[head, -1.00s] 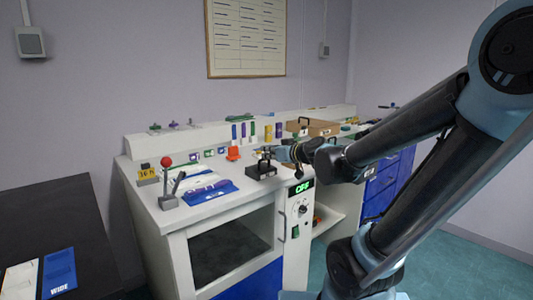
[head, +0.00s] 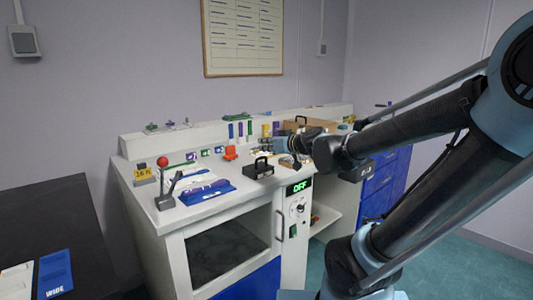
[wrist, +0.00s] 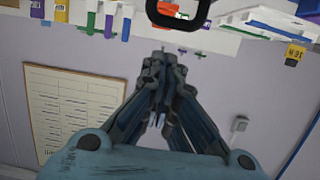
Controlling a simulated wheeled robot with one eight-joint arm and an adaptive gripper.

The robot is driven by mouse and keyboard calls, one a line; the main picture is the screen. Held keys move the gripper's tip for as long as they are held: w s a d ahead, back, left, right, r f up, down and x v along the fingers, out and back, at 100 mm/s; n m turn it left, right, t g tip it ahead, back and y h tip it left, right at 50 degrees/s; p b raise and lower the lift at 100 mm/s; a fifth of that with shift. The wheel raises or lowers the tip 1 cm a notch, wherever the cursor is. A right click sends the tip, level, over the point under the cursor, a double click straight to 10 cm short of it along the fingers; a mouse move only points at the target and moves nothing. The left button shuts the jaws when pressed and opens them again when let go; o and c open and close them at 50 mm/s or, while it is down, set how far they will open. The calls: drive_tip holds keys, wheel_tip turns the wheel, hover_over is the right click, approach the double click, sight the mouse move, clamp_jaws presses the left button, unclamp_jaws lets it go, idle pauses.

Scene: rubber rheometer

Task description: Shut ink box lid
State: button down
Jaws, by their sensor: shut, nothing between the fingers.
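A small black box (head: 258,172) with an upright black handle (head: 262,159) stands near the front edge of the white counter; I take it to be the ink box, but no label is readable. Its lid is too small to tell open from shut. My gripper (head: 279,146) is just behind and to the right of it, apart from the handle, and partly blends into the items behind. In the wrist view, which is upside down, my gripper (wrist: 160,62) has its fingers together and empty. A black handle (wrist: 178,14) shows beyond the fingertips at the top edge.
A red-knobbed lever (head: 165,180) and a blue tray (head: 207,193) are on the counter's left. An orange object (head: 230,153) and several coloured bottles stand behind the box. A brown box (head: 314,126) sits behind my arm. A dark table (head: 45,215) stands at left.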

drive_tip(key=shift+d+f+v, duration=0.2)
drive_tip(key=shift+f+v, duration=0.85)
drive_tip(key=shift+v, duration=3.45)
drive_tip(key=s+d+f+m+g+h, duration=0.4)
drive_tip(key=s+d+f, duration=0.4)
drive_tip(key=f, duration=0.3)
drive_tip(key=s+d+f+m+g+h, duration=0.4)
drive_tip(key=s+d+f+h, duration=0.2)
drive_tip(key=s+d+f, duration=0.2)
wheel_tip(320, 180, down, 3)
drive_tip(key=d, duration=0.3)
drive_tip(key=shift+g+h, duration=0.3)
drive_tip(key=shift+g, duration=0.1)
drive_tip(key=shift+r, duration=0.15)
